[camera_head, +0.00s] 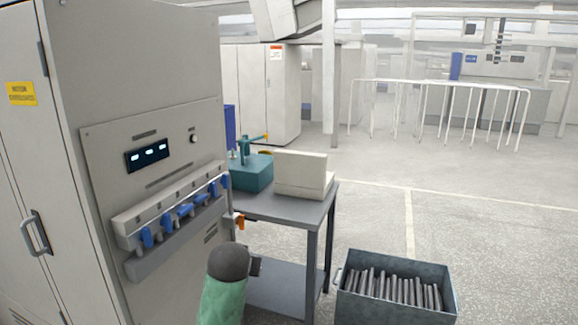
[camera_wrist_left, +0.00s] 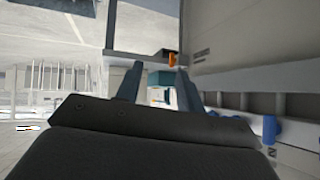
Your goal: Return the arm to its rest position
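My left arm (camera_head: 222,292), with a green link and a dark rounded joint, rises at the bottom centre of the head view, in front of the machine and the table. Its gripper is mostly hidden there behind the arm. In the left wrist view my left gripper (camera_wrist_left: 157,84) shows two dark fingers spread apart, with nothing between them. The fingers are clear of any surface that I can make out. My right gripper is in neither view.
A grey machine cabinet (camera_head: 135,90) with a row of blue bobbin-like parts (camera_head: 185,210) stands close on the left. A grey table (camera_head: 285,207) carries a teal device (camera_head: 252,174) and a beige box (camera_head: 302,172). A metal bin (camera_head: 395,310) of rods stands at lower right.

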